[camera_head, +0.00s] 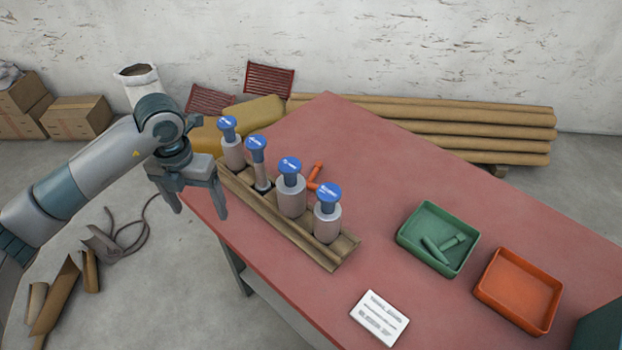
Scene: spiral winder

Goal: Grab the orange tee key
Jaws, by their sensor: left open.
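My left gripper (198,208) is open and empty, fingers pointing down, at the table's left edge, to the left of the rack. It is well apart from the orange tee key. My right gripper is not in view.
The wooden rack (335,252) holds several blue-topped pieces (291,197) standing upright. A green tray (404,236) holds green parts (436,250). An orange tray (520,288) looks empty. A white card (379,318) lies at the front. The table's (400,170) back middle is clear.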

